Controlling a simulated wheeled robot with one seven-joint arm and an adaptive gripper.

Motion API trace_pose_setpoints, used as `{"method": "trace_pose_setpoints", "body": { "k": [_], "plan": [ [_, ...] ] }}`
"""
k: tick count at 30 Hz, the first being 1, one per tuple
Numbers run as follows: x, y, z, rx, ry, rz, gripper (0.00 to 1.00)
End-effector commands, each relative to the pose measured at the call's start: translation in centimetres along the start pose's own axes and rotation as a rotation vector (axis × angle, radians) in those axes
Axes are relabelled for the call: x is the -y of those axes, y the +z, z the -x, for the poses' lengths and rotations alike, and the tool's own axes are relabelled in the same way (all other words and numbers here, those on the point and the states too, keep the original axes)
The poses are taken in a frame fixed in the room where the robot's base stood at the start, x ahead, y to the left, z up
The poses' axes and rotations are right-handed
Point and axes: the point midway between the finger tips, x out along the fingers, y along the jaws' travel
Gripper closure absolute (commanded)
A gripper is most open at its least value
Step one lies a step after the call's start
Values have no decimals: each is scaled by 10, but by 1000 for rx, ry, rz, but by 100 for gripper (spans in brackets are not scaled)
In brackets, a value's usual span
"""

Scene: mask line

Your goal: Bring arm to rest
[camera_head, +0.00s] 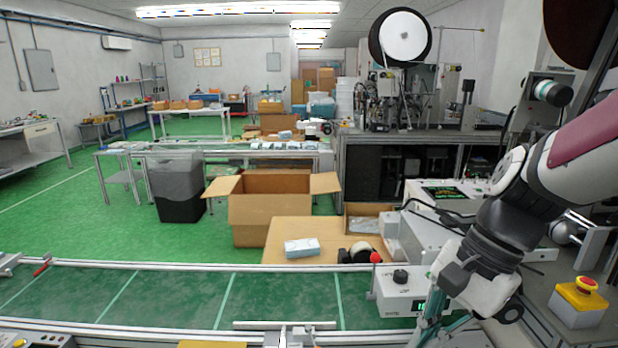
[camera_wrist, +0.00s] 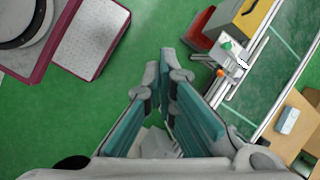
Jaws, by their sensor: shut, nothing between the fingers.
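My arm comes in from the right in the head view and bends downward. My gripper (camera_wrist: 163,62) is shut and empty, its teal fingers meeting at their tips in the wrist view. Below it in that view is green floor, and the fingers touch nothing there. In the head view the teal fingers show only partly at the lower right, beside the white control box (camera_head: 402,292), and their tips cannot be made out.
A green conveyor (camera_head: 180,296) crosses the front. Behind it, a blue-white packet (camera_head: 301,248) lies on a cardboard surface beside an open carton (camera_head: 268,215). A yellow emergency-stop box (camera_head: 580,302) stands at the right, near my arm. Green floor is open at the left.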

Motion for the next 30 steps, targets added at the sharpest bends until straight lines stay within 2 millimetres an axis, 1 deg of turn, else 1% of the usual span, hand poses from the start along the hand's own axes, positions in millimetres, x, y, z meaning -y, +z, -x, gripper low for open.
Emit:
{"method": "trace_pose_setpoints", "body": {
  "k": [1,6,12,15,18,21,30],
  "plan": [
    [-8,9,7,-58,8,93,100],
    [-36,26,27,-237,50,407,100],
    [-66,39,48,-430,106,750,100],
    [-76,42,56,-501,130,878,100],
    [-83,43,60,-549,147,962,100],
    [-86,44,63,-573,159,1005,100],
    [-87,43,63,-579,162,1016,100]
  ]
}}
